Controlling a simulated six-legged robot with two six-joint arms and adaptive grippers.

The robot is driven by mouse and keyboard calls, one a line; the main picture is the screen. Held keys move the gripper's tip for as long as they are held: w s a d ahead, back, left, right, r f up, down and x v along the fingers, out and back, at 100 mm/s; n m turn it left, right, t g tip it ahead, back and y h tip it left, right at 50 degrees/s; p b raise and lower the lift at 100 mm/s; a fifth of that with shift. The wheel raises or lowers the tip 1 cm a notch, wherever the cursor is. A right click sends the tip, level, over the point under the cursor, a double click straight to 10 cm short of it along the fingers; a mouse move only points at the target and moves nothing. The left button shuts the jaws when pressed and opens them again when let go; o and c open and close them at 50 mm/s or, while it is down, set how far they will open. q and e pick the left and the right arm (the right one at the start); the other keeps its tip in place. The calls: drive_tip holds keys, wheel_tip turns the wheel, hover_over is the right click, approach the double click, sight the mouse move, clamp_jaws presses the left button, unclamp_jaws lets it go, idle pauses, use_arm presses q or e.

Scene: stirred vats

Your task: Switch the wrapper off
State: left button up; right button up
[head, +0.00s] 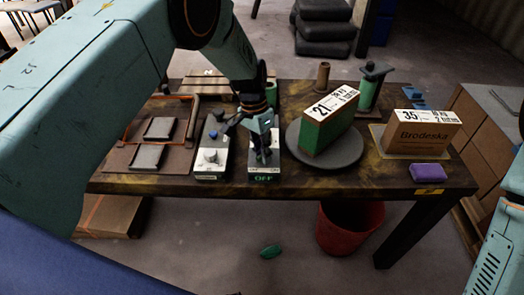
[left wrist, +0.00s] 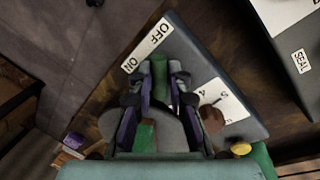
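In the left wrist view the control box (left wrist: 238,122) shows a white strip reading OFF and ON. My left gripper (head: 262,150) is over this box, pointing down. In the wrist view its purple fingers (left wrist: 158,88) stand on either side of a green piece, perhaps the switch handle; whether they press on it I cannot tell. My right gripper is out of view.
A Brodeska carton (head: 420,136), a purple block (head: 429,173) and a green post (head: 370,88) stand to the right. A red bin (head: 348,225) is below the table.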

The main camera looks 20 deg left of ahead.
use_arm(q)
drive_tip(key=o, duration=0.4)
drive_tip(key=r, duration=0.4)
drive_tip(key=a+r, duration=0.1)
drive_tip(key=r, duration=0.3)
drive_tip(key=w+a+r, duration=0.1)
drive_tip(key=r, duration=0.3)
drive_tip(key=shift+f, duration=0.15)
